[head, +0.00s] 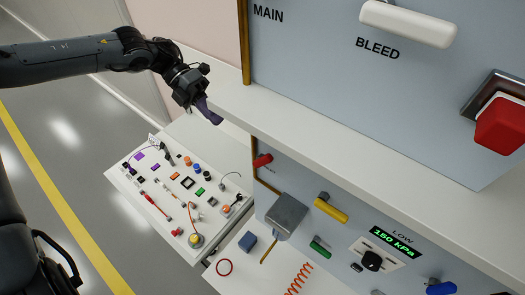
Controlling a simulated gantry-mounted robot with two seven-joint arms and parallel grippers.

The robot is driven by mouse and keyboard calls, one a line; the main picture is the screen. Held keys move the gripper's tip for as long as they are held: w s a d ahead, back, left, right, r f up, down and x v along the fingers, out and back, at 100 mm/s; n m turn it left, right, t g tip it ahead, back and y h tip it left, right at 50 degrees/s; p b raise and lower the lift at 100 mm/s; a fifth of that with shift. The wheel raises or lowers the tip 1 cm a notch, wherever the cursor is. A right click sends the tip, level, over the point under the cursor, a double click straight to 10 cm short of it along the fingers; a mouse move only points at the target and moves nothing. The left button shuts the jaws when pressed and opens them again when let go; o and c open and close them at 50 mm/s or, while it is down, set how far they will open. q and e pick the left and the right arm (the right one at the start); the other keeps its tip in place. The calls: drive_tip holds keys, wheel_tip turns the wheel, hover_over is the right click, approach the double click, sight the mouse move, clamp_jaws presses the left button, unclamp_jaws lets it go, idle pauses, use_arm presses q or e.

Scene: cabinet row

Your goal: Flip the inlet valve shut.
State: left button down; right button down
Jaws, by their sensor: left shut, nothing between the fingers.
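My left gripper (209,110) reaches in from the left above the white ledge, shut and empty, its fingers pointing down and to the right. No label reading "inlet" shows, so I cannot tell which handle is the inlet valve. Below the ledge, the lower panel carries a red handle (262,160), a yellow handle (331,209), a green handle (320,247) and a blue handle (440,288). A white handle (409,23) sits above the word BLEED on the upper panel. The gripper is apart from all of these. My right gripper is not in view.
A large red knob (501,125) stands out at the right. A grey box (286,216), a black knob (371,261) and a display reading 150 kPa (394,242) are on the lower panel. The floor (65,140) at left is clear.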

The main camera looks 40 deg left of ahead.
use_arm(q)
wheel_tip(320, 180, up, 3)
drive_tip(key=w+d+y+b, duration=0.1)
drive_tip(key=w+y, duration=0.1)
drive_tip(key=m+p, duration=0.1)
drive_tip(key=p, duration=0.4)
approach(262, 157)
drive_tip(key=x, duration=0.6)
drive_tip(key=shift+w+d+f, duration=0.1)
drive_tip(key=shift+d+f, duration=0.05)
drive_tip(key=shift+d, duration=0.1)
